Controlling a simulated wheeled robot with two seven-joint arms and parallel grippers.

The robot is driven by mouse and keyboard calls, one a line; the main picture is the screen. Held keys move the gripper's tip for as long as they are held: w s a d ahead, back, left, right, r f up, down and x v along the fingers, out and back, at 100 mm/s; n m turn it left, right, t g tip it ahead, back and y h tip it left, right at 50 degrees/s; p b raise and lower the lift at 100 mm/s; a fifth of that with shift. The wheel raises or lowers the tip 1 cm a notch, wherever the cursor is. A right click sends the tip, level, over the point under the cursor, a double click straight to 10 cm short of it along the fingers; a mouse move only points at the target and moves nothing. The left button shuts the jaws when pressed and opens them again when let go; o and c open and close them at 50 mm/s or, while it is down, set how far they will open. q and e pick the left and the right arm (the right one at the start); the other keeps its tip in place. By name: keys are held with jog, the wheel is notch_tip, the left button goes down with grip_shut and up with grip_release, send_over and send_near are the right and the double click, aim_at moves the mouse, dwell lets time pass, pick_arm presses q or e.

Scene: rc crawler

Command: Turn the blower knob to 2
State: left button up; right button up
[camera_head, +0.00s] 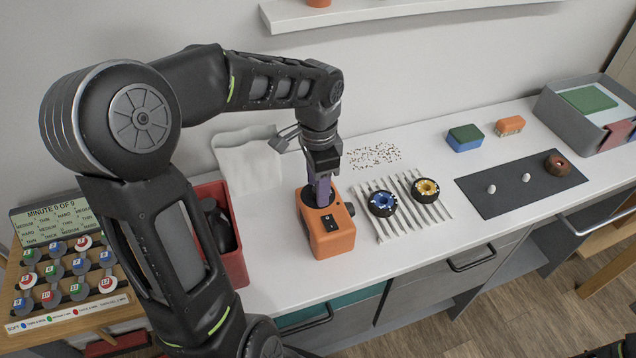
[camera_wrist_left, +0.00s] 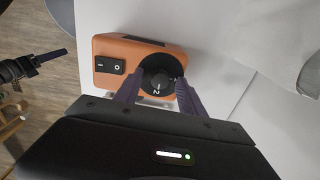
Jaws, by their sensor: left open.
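The blower is an orange box (camera_head: 332,238) on the white counter. It also shows in the left wrist view (camera_wrist_left: 110,46), with a black rocker switch (camera_wrist_left: 110,66) and a round black knob (camera_wrist_left: 157,75). A white 2 and a short white mark show on the knob's side nearest my gripper. My left gripper (camera_head: 322,194) points down at the knob, its purple fingers open. In the left wrist view its fingertips (camera_wrist_left: 160,80) are on either side of the knob; I cannot tell whether they touch. Part of my right gripper (camera_wrist_left: 45,60) shows at the left edge.
A red bin (camera_head: 236,262) with dark items stands left of the blower. A slatted rack (camera_head: 393,232) with two wheels stands close on its right. Farther right are a dark mat (camera_head: 510,205) and a grey tray (camera_head: 562,117).

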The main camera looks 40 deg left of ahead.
pick_arm(q)
notch_tip(320, 180, up, 8)
jog(key=shift+f+b, duration=0.1)
jog(key=shift+b, duration=0.25)
jog(key=shift+f, duration=0.1)
dwell(0.5)
